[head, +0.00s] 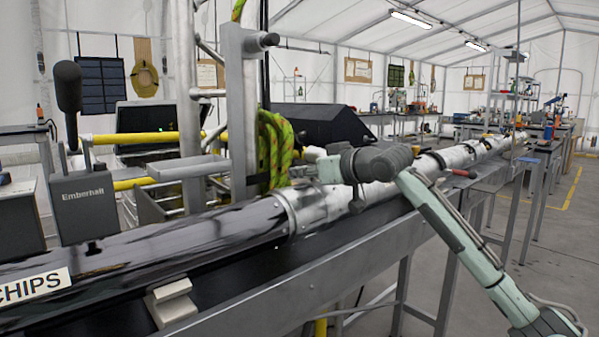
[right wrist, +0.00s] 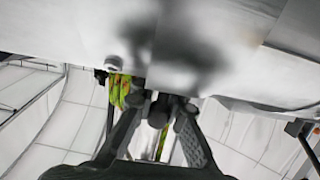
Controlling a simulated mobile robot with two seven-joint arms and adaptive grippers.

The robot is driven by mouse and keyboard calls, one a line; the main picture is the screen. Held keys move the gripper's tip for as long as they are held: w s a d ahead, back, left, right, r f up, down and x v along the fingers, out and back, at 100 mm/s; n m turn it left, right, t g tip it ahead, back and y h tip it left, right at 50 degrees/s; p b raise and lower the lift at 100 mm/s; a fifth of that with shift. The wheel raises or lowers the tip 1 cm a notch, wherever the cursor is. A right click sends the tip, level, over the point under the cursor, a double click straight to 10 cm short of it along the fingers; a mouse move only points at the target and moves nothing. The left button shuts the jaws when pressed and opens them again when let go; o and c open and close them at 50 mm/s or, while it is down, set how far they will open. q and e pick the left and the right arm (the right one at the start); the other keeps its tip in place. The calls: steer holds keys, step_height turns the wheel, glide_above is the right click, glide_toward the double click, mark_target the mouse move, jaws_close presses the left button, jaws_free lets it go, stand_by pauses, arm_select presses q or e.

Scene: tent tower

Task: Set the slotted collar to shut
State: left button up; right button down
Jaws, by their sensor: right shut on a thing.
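The slotted collar (head: 300,208) is a silvery metal sleeve around the long pipe, between a dark glossy section and a pale section. My right gripper (head: 328,168) comes in from the right and sits at the collar's upper right side. In the right wrist view, its fingers (right wrist: 165,115) are closed around a small dark knob (right wrist: 168,103) just beside the blurred metal surface. The fingers hide most of that knob, and its join to the collar is unclear. The collar's slot cannot be made out. My left gripper is in neither view.
A grey box marked Emberhalt (head: 85,205) with a black-handled lever stands at the left. Green rope (head: 273,145) hangs on a grey upright behind the collar. A red-handled lever (head: 460,173) projects from the pipe further right. The floor at right is open.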

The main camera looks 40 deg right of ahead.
steer(key=shift+a+f, duration=0.15)
steer(key=shift+f, duration=0.65)
steer(key=c, duration=1.6)
jaws_free()
steer(key=shift+w, duration=0.2)
steer(key=shift+c, duration=0.2)
steer(key=shift+r, duration=0.1)
steer(key=shift+s+r, duration=0.1)
steer(key=shift+r, duration=0.1)
steer(key=v, duration=1.2)
steer(key=shift+d+r, duration=0.15)
steer(key=shift+d, duration=0.05)
